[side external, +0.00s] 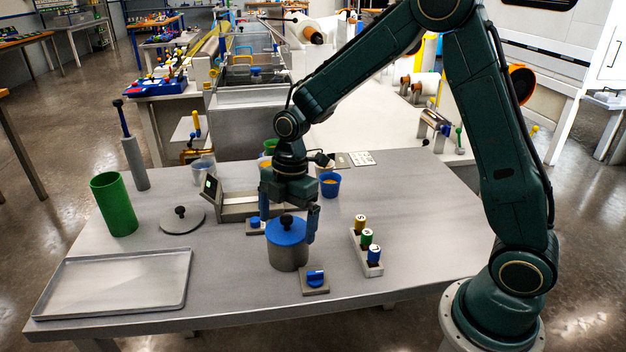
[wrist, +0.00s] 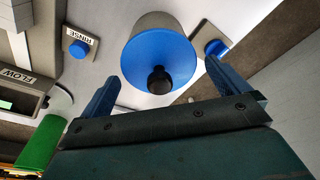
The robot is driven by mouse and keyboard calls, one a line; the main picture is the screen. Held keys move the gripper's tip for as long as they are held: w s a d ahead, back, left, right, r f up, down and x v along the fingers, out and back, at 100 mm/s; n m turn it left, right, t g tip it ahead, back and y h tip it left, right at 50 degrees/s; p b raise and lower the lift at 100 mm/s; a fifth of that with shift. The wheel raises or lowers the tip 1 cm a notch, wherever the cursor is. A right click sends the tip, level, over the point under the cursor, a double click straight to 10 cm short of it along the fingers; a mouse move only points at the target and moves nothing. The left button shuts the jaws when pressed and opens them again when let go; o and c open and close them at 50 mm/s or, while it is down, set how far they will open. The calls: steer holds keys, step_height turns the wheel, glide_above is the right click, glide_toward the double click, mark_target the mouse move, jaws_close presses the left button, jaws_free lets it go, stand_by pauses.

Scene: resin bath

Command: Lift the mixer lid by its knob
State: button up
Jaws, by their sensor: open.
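The mixer is a grey cylinder (side external: 289,257) with a blue lid (side external: 285,231) and a black knob (side external: 286,221) on top. It stands on the table under my gripper. My gripper (side external: 289,224) is open, with one blue finger on each side of the lid area in the side view. In the wrist view the blue lid (wrist: 158,62) and its black knob (wrist: 159,80) lie ahead of my gripper (wrist: 168,82), between the lines of its two fingers. The fingers do not touch the knob in that view. The lid sits on the cylinder.
A grey lid with a black knob (side external: 181,218), a green cylinder (side external: 114,205) and an empty tray (side external: 116,283) are to the left. A blue switch on a block (side external: 315,280) and a rack (side external: 367,251) of labelled vials are right of the mixer. A RINSE button (wrist: 79,49) is nearby.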

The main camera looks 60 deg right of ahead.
mark_target(287, 217)
steer(key=c, duration=0.9)
steer(key=shift+r, duration=0.1)
step_height(287, 217, up, 20)
steer(key=shift+f, duration=0.1)
stand_by(0.4)
stand_by(0.5)
